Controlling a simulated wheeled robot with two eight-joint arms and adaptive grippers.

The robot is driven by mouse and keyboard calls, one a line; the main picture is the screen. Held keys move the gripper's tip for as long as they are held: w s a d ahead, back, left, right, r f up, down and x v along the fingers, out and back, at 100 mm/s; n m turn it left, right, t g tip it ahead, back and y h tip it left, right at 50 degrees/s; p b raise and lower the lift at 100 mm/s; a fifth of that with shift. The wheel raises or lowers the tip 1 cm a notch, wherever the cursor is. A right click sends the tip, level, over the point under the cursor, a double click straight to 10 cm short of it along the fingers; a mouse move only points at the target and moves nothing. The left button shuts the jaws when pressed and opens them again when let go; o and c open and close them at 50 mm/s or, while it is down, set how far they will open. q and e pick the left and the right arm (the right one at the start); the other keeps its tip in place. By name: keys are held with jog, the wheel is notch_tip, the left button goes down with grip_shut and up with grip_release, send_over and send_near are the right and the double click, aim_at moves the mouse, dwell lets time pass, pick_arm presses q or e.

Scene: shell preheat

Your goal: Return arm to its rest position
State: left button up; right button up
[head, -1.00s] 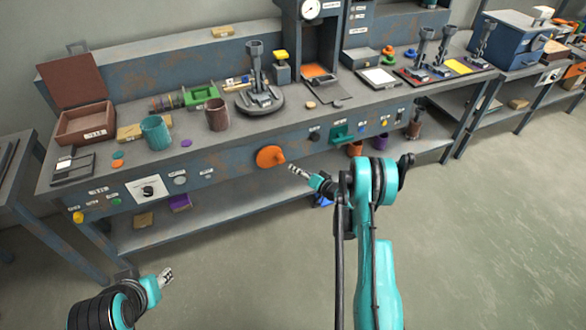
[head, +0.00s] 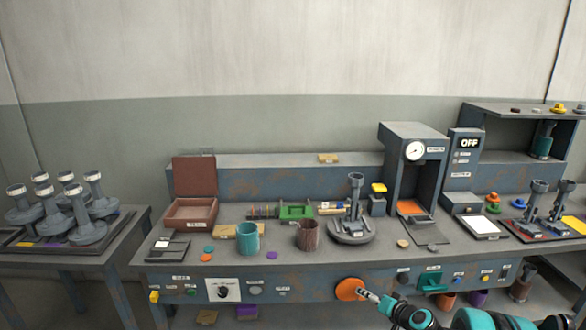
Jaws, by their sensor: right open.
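My right arm (head: 410,314) comes in at the bottom right, in front of the workbench's front panel. My right gripper (head: 368,296) is small in view, open and empty. It shows just right of the round orange knob (head: 347,289) on the panel and overlaps its edge in the picture. I cannot tell whether the two touch. My left arm and left gripper are out of view.
The bench top holds a teal cup (head: 248,239), a brown cup (head: 307,236), an open brown box (head: 190,213) and a stand on a round base (head: 350,230). A press with a gauge (head: 414,150) rises behind. A side table (head: 120,247) with several stands is at left.

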jog(key=s+a+r+n+g+h, duration=0.1)
jog(key=s+a+r+g, duration=0.1)
jog(key=s+a+r, duration=0.35)
jog(key=s+a+r+n+g+h, duration=0.1)
jog(key=s+a+r, duration=0.1)
jog(key=s+r, duration=0.65)
jog(key=s+f+n+g+h, duration=0.1)
jog(key=s+f+n+h, duration=0.1)
jog(key=s, duration=1.9)
jog(key=shift+s+a+f+g+h, duration=0.15)
jog(key=shift+s+f+g+h, duration=0.15)
jog(key=shift+s+h, duration=0.1)
jog(key=shift+w, duration=0.1)
